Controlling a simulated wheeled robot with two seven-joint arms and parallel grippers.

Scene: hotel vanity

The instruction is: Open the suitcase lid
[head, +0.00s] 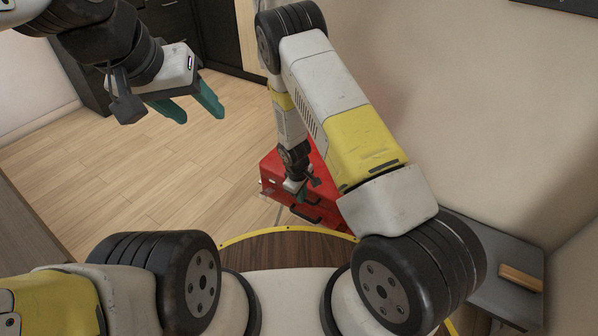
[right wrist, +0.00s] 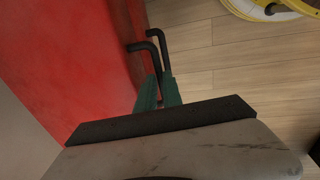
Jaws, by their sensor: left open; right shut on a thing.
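The red suitcase (head: 329,208) is on the floor by the right wall, partly hidden behind my right arm. Its red side fills the left of the right wrist view (right wrist: 70,60). A dark handle (head: 305,213) shows on its near side. My right gripper (head: 303,186) is at the suitcase. In the right wrist view its green fingers (right wrist: 159,92) are closed together on a black bent handle (right wrist: 152,46) beside the red side. I cannot tell whether the lid is raised at all. My left gripper (head: 197,105) is open and empty, high above the floor at the left.
A grey table (head: 500,262) with a wooden-looking block (head: 521,278) stands at the right. A brown wooden surface (head: 30,235) edges the left. Dark cabinets (head: 210,35) stand at the back. The wooden floor (head: 140,180) left of the suitcase is clear.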

